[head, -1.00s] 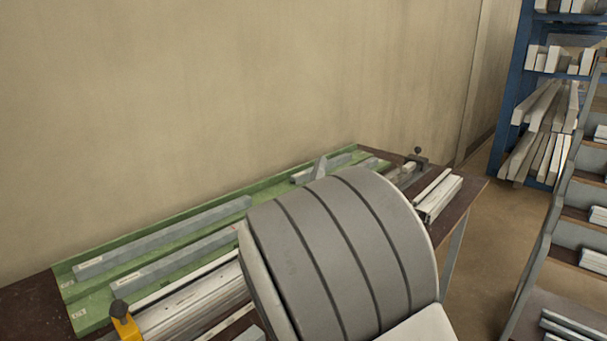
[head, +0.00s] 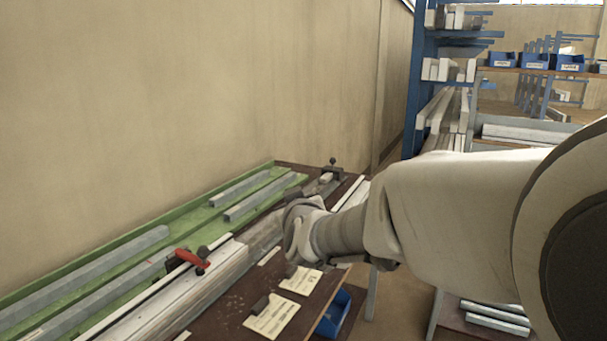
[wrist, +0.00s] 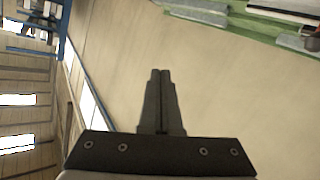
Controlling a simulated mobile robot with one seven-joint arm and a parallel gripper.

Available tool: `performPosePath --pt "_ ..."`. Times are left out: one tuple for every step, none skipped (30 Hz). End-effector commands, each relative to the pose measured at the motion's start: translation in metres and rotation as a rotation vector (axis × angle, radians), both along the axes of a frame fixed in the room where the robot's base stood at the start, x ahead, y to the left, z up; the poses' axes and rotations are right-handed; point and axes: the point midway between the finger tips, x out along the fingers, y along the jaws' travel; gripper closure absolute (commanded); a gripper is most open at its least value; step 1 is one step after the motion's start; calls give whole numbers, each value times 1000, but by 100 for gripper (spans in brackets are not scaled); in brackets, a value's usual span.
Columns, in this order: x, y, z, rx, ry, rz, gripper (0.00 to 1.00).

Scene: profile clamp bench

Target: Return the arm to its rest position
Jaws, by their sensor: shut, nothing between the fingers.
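My gripper (wrist: 161,78) shows in the wrist view with its two dark fingers together and nothing between them. The wrist view looks sideways at the plain beige wall, so the gripper points away from the bench top. In the head view my arm comes in from the right and reaches over the right part of the bench. The gripper's fingers cannot be made out there. The bench (head: 225,310) is dark brown, with a green tray (head: 120,242) along the wall that holds several grey profile bars (head: 120,256).
A clamp with a red handle (head: 190,259) stands by the pale rail (head: 205,285). A black-knobbed clamp (head: 332,172) is at the bench's far end. Two paper cards (head: 271,318) lie near the front edge, above a blue bin (head: 333,312). A blue rack (head: 424,70) with profiles stands behind.

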Motion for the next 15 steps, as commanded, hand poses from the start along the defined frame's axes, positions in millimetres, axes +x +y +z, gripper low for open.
performPosePath --pt "-12 -15 2 37 54 8 100" --pt "-20 -21 1 56 93 16 100" --pt "-31 -29 -1 80 141 23 100" --pt "-41 -34 -3 95 178 29 100" --pt "-50 -40 -5 111 215 32 100" --pt "-64 -48 -8 128 265 34 100" --pt "-75 -54 -10 139 300 33 100" --pt "-86 -60 -13 150 337 30 100" --pt "-101 -68 -17 161 386 24 100" --pt "-113 -74 -20 168 422 17 100" --pt "-126 -80 -23 174 459 9 100" --pt "-143 -88 -27 181 506 -6 100" --pt "-156 -95 -32 186 543 -20 100" --pt "-169 -101 -35 189 578 -36 100" --pt "-187 -109 -41 191 623 -61 100"
